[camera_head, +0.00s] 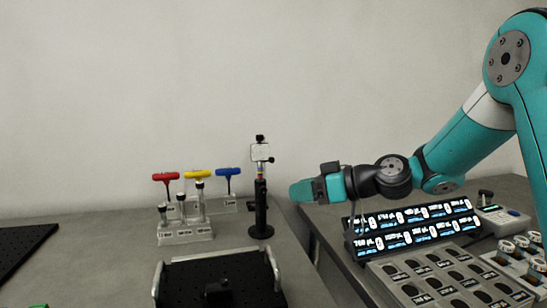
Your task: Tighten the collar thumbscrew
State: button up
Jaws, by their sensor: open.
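A slim black post (261,207) stands upright on a round black base near the right edge of the left bench. It carries a small pale square mount (260,153) with dark knobs at its top and right side. Small coloured bands show just below the mount. The collar and its thumbscrew are too small to make out with certainty.
Left of the post, a clear stand (186,235) holds red, yellow and blue T-handle drivers. A black tray (212,268) with pale handles lies in front. A right-hand bench carries lit displays (411,226) and a grey panel (448,280) below my arm. A gap separates the benches.

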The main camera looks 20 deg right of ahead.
jog(key=w+d+m+t, duration=0.2)
jog(key=w+d+t, duration=0.35)
jog(key=d, duration=0.45)
jog(key=p, duration=0.6)
send_near(273, 160)
jog(key=x, duration=0.8)
jog(key=shift+r, duration=0.1)
jog(key=shift+w+a, duration=0.3)
jog(key=shift+w, duration=0.15)
grip_shut()
